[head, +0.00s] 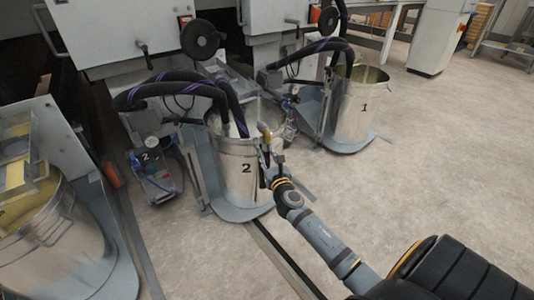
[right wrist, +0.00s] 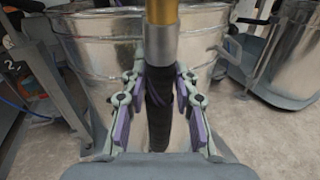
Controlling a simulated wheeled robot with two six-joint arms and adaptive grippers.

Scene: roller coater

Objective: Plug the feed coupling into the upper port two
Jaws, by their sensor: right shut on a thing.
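The feed coupling (head: 264,129) stands upright in front of the bucket marked 2, its brass end up. In the right wrist view the coupling (right wrist: 162,42) has a brass top, a silver collar and a black sleeve below. My right gripper (head: 269,160) is shut on the black sleeve; its purple-padded fingers flank it in the right wrist view (right wrist: 160,95). I cannot pick out the upper port two in either view. My left gripper is not in view.
Metal bucket 2 (head: 236,172) stands right behind the coupling, with black hoses (head: 190,88) arching into it. Bucket 1 (head: 362,105) is behind to the right. A pump marked 2 (head: 153,170) is on the left. Open floor (head: 440,150) lies to the right.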

